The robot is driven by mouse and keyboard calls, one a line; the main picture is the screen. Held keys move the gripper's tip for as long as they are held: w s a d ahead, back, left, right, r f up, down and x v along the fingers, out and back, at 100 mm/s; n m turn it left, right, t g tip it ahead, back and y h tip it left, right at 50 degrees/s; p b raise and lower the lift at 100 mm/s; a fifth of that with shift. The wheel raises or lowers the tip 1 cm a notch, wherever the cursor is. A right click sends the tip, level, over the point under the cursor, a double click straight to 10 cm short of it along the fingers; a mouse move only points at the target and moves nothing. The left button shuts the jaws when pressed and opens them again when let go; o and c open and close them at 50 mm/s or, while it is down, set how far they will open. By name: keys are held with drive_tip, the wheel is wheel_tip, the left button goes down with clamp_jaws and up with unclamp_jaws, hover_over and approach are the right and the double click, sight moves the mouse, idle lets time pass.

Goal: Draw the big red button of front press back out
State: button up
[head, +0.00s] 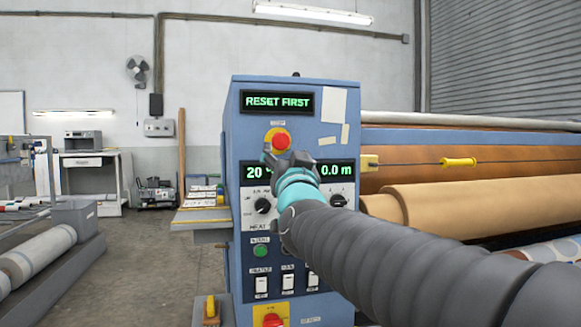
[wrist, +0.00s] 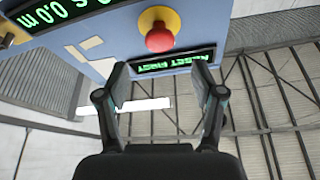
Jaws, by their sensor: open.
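The big red button (head: 280,141) sits on a yellow round base on the front of the blue press cabinet (head: 240,130), under a display reading "RESET FIRST". In the wrist view the red button (wrist: 160,38) shows beyond the fingertips, roughly centred between them. My gripper (head: 287,156) is in front of the panel, just below the button in the head view and covering its lower edge. The wrist view shows my gripper (wrist: 160,70) open, its two fingers apart with nothing between them. I cannot tell how far the button is pressed in.
A second display (head: 252,172), knobs and rocker switches (head: 288,282) lie lower on the panel, partly behind my arm. Another red knob (head: 271,320) on yellow is at the bottom. Fabric rolls (head: 480,205) lie to the right. Open floor (head: 140,260) is at the left.

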drive_tip(key=v, duration=0.5)
drive_tip(key=s+a+f+n+g+y, duration=0.15)
drive_tip(key=f+g, duration=0.35)
drive_tip(key=f, duration=0.6)
drive_tip(key=s+a+f+n+g, duration=0.1)
drive_tip(key=s+f+n+g, duration=0.3)
drive_tip(key=f, duration=0.7)
drive_tip(key=s+d+f+m+g+h, duration=0.5)
drive_tip(key=s+d+f+g, duration=0.2)
drive_tip(key=s+d+f, duration=1)
drive_tip(key=s+d, duration=0.2)
drive_tip(key=d, duration=0.1)
drive_tip(key=shift+s+h, duration=0.35)
